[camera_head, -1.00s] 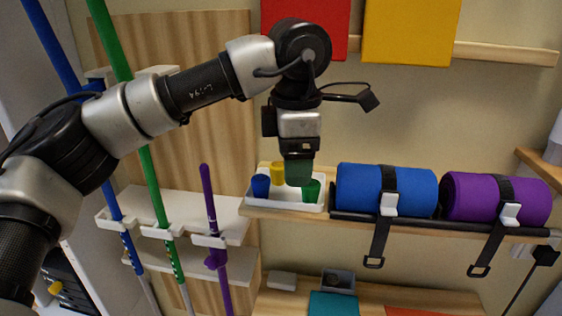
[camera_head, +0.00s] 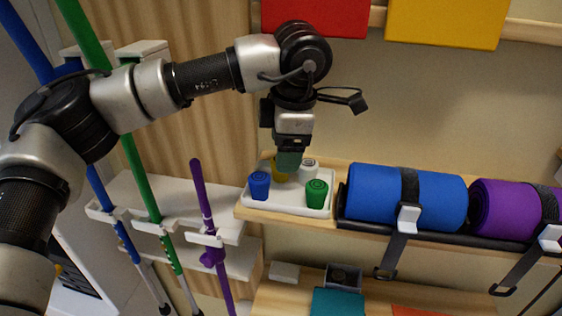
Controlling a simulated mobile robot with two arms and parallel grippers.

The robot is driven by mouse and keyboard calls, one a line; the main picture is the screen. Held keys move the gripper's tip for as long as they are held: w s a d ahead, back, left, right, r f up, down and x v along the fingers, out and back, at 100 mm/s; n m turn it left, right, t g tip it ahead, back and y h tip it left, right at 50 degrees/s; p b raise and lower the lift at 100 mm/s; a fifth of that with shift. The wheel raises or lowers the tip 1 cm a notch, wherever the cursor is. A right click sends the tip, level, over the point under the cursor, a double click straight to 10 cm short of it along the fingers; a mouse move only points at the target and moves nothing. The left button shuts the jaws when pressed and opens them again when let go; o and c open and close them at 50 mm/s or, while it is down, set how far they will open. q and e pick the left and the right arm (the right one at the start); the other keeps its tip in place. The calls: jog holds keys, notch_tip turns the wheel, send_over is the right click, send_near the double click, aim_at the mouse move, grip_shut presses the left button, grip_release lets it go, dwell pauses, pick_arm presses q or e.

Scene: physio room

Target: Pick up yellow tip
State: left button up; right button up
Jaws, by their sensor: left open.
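The yellow tip (camera_head: 279,175) stands at the back left of a white tray (camera_head: 290,206) on the wooden shelf, partly hidden by my left gripper. A blue tip (camera_head: 259,186) stands in front of it, a green tip (camera_head: 316,193) at the front right and a white or grey tip (camera_head: 309,168) at the back right. My left gripper (camera_head: 288,162) points down over the back of the tray, at or just above the yellow tip. Its fingers look greenish and are open; the gap between them is hard to see. My right gripper is out of view.
Blue (camera_head: 405,197) and purple (camera_head: 515,211) strapped rolls lie to the right of the tray. Blue, green (camera_head: 138,165) and purple (camera_head: 204,210) poles stand in a white rack at left. A lower shelf (camera_head: 390,300) holds small boxes.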

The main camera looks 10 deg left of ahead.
pick_arm(q)
jog(key=f, duration=0.1)
jog(key=f+p, duration=0.1)
jog(key=a+f, duration=0.1)
jog(key=shift+w+f, duration=0.25)
jog(key=shift+w, duration=0.1)
jog(key=shift+f, duration=0.25)
jog(key=c, duration=1)
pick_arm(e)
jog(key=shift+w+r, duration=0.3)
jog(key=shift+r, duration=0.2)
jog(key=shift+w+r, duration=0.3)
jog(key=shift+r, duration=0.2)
